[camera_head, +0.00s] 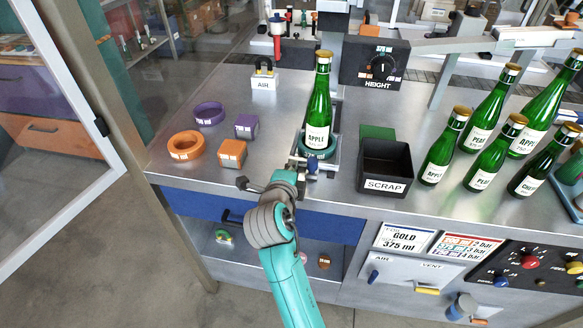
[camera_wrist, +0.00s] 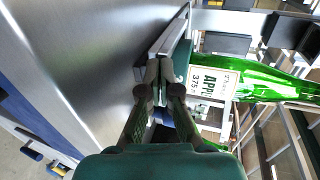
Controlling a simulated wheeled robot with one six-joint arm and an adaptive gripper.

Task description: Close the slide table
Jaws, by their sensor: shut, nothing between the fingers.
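The slide table (camera_head: 333,165) is a grey metal carriage on the bench. A green apple bottle (camera_head: 318,105) stands upright in a teal ring holder (camera_head: 317,148) on it. My gripper (camera_head: 300,165) is at the front left end of the slide table, its fingertips partly hidden by my wrist. In the wrist view my gripper (camera_wrist: 160,70) is shut and empty, fingertips together at the slide table's edge (camera_wrist: 165,38). I cannot tell whether they touch it. The bottle also shows in the wrist view (camera_wrist: 255,82), lying sideways in that picture.
A black scrap bin (camera_head: 385,168) stands just right of the slide table. Several green bottles (camera_head: 490,125) stand further right. Orange (camera_head: 186,145) and purple (camera_head: 209,113) rings and two small blocks sit left. The height unit (camera_head: 374,65) is behind. A blue drawer (camera_head: 262,222) is below.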

